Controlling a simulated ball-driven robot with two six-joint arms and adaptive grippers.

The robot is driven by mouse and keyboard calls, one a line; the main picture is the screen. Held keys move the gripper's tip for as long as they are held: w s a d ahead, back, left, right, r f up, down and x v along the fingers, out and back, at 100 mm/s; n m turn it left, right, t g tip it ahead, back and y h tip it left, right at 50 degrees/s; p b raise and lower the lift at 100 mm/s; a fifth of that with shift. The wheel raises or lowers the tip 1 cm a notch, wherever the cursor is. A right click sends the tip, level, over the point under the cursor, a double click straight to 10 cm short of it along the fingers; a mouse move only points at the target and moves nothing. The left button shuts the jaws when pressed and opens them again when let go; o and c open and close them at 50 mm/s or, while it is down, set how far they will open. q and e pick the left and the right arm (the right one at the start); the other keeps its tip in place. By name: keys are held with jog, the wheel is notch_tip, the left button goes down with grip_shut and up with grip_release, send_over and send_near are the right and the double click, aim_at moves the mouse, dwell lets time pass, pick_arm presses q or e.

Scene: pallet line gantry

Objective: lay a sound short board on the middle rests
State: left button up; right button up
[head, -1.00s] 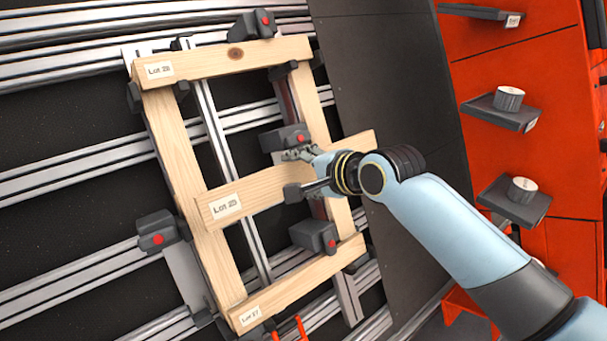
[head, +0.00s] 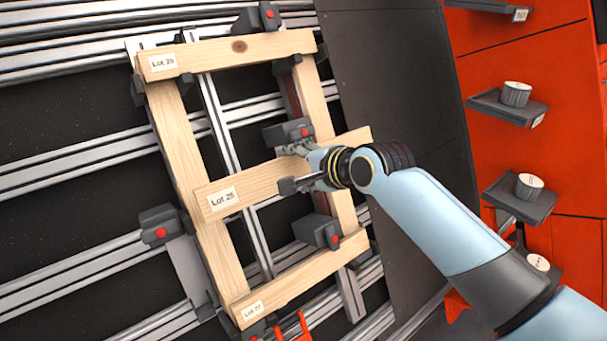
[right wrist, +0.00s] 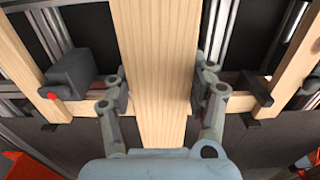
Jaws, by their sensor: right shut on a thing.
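A pale board labelled Lot 25 (head: 250,187) lies slantwise across the middle of a wooden frame, over its left upright board (head: 172,120) and right upright board (head: 313,100). My right gripper (head: 288,168) is shut on the long edges of this board, near its right part. In the right wrist view my right gripper (right wrist: 161,88) has one finger on each side of the board (right wrist: 156,45), whose visible face looks clean. I cannot tell whether the board touches both uprights. My left gripper is not in view.
Board Lot 28 (head: 225,53), with a dark knot, crosses the top; another labelled board (head: 300,272) crosses the bottom. Grey blocks with red buttons (head: 287,132) (head: 318,231) (head: 158,226) stand around the frame. An orange panel with small shelves (head: 508,107) is at right.

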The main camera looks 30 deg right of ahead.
jog(key=shift+b+x, duration=1.45)
jog(key=shift+x, duration=0.05)
jog(key=shift+w+a+f, duration=0.1)
jog(key=shift+w+f, duration=0.2)
jog(key=shift+w, duration=0.3)
jog(key=b+x, duration=0.3)
jog(key=x, duration=0.2)
jog(key=shift+w+f, duration=0.1)
jog(key=shift+w, duration=0.1)
jog(key=shift+w+f, duration=0.15)
jog(key=shift+w, duration=0.1)
jog(key=shift+s+f+p, duration=0.15)
jog(key=shift+f+p, duration=0.1)
jog(key=shift+p, duration=0.05)
jog(key=o, duration=1.4)
